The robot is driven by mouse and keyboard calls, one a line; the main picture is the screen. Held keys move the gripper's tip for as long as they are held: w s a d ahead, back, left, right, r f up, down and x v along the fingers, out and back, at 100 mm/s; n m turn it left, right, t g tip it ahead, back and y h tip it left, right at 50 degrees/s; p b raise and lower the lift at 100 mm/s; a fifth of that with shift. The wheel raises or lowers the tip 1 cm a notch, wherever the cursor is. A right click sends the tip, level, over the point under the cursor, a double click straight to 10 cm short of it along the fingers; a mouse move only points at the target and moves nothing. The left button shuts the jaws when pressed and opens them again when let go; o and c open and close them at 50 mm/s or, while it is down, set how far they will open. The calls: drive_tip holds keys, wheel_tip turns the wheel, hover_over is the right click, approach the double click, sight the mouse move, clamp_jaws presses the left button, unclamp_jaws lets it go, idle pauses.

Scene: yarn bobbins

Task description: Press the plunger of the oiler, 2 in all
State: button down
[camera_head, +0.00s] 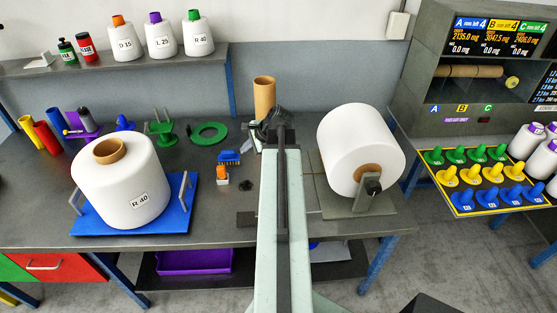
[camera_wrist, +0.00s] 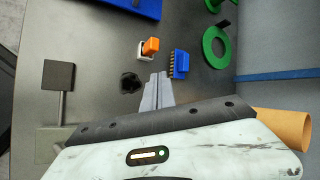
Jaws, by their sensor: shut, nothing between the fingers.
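A small white block with an orange top (camera_head: 222,178) stands on the bench left of my arm; it may be the oiler, but the pictures do not settle this. It also shows in the wrist view, where its orange top (camera_wrist: 151,46) stands upright above the white body. My gripper (camera_wrist: 160,78) is shut and empty in the wrist view. Its fingertips appear just below the orange-topped block in the picture, apart from it; their height is hard to judge.
A blue brush (camera_wrist: 180,64) and a small black knob (camera_wrist: 130,82) lie close to my fingers. A large white bobbin on a blue stand (camera_head: 187,205) is at left. Another bobbin (camera_head: 352,148) lies on its side at right. A cardboard tube (camera_head: 264,97) stands behind.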

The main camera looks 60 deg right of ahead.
drive_tip(key=s+d+r+m+t+h, duration=0.1)
drive_tip(key=s+d+r+m+h, duration=0.1)
drive_tip(key=s+d+m, duration=0.3)
drive_tip(key=s+d, duration=0.4)
drive_tip(key=d, duration=0.1)
drive_tip(key=shift+d+r+m, duration=0.25)
drive_tip(key=shift+r+m, duration=0.05)
drive_tip(key=shift+r, duration=0.1)
wheel_tip(320, 180, down, 9)
drive_tip(key=b, duration=0.8)
drive_tip(key=shift+b, duration=0.3)
drive_tip(key=shift+r, duration=0.1)
idle(0.4)
drive_tip(key=shift+w+f+b, duration=0.15)
drive_tip(key=shift+f+b, duration=0.15)
drive_tip(key=shift+f, duration=0.1)
